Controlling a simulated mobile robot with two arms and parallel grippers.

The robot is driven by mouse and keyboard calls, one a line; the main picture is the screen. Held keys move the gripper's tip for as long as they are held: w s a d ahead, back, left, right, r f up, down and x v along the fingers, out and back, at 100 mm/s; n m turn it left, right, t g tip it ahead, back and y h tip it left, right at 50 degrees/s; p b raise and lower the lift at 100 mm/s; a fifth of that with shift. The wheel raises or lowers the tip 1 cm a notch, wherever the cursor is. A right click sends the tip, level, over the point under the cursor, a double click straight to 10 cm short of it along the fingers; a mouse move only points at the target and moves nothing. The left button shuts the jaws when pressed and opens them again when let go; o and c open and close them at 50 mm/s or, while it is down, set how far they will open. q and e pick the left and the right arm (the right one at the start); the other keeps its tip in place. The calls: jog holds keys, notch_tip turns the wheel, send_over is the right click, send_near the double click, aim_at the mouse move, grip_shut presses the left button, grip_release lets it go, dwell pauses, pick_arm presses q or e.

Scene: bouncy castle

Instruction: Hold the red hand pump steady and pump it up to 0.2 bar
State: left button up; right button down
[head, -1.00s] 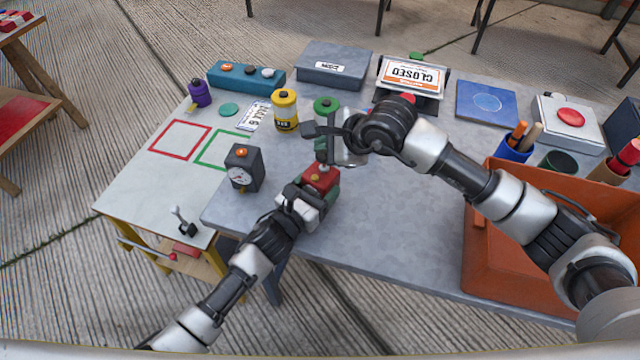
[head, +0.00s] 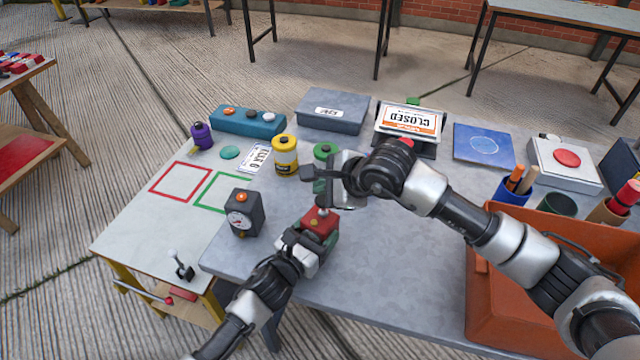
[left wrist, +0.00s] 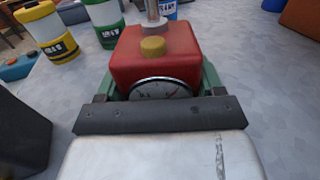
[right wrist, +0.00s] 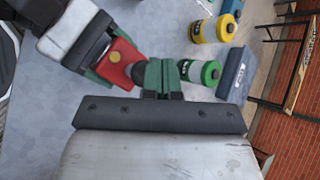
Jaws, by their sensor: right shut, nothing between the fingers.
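The red hand pump (head: 320,220) stands upright near the table's front edge. In the left wrist view the red pump (left wrist: 155,58) shows a yellow cap, a grey rod on top and a round dial, too small to read. My left gripper (head: 316,240) is shut on its body, with green fingertips on both sides. My right gripper (head: 321,187) is shut and empty, just above the pump's top. The pump's handle is mostly hidden.
An orange bin (head: 480,285) fills the right end, under my right arm. Bare table lies right of the pump.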

pick_arm(q)
jog(key=o, duration=0.5)
jog(key=shift+a+f, duration=0.1)
jog(key=shift+o, duration=0.2)
jog(key=shift+s, duration=0.1)
jog(key=v, duration=1.2)
